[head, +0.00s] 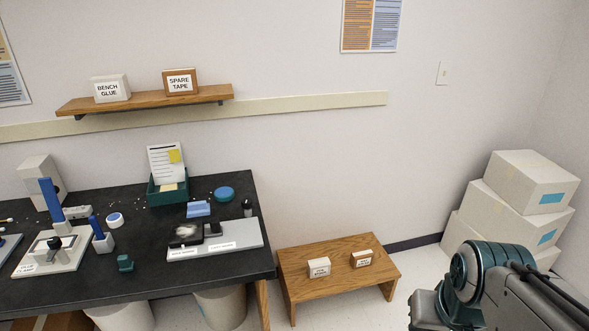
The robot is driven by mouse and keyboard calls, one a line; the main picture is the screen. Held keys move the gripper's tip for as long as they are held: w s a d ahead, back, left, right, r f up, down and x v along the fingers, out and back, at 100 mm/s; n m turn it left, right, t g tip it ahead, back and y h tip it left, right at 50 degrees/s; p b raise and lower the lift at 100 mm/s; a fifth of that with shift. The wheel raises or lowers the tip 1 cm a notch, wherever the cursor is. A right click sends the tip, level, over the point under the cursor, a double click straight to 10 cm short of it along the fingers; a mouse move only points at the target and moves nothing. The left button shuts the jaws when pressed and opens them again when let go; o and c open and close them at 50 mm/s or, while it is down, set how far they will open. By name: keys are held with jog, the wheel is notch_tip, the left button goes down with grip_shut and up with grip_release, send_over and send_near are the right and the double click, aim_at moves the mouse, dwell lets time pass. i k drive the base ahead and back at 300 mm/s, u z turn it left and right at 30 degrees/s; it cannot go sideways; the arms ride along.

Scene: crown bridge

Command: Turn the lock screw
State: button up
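I cannot single out a lock screw for sure at this size. At the left of the black bench, a white base plate (75,243) carries a small fixture (55,246) with dark and pale metal parts and a blue upright piece (50,198) behind it. A second light plate (240,240) with two labels lies near the bench's right end, with dark blocks (188,233) on it. Part of my arm, grey and teal, shows at the lower right, away from the bench. My gripper's fingers are not in view.
The black bench (150,275) also holds a green box with papers (168,193), a blue disc (224,193) and a small teal block (125,263). A low wooden table (340,250) with two labelled boxes stands right of it. White boxes (520,195) are stacked at right.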

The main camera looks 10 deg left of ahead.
aim_at(247, 204)
jog(key=u, duration=0.45)
jog(key=i, duration=1.4)
jog(key=u, duration=1)
jog(key=i, duration=0.25)
jog(key=u, duration=0.15)
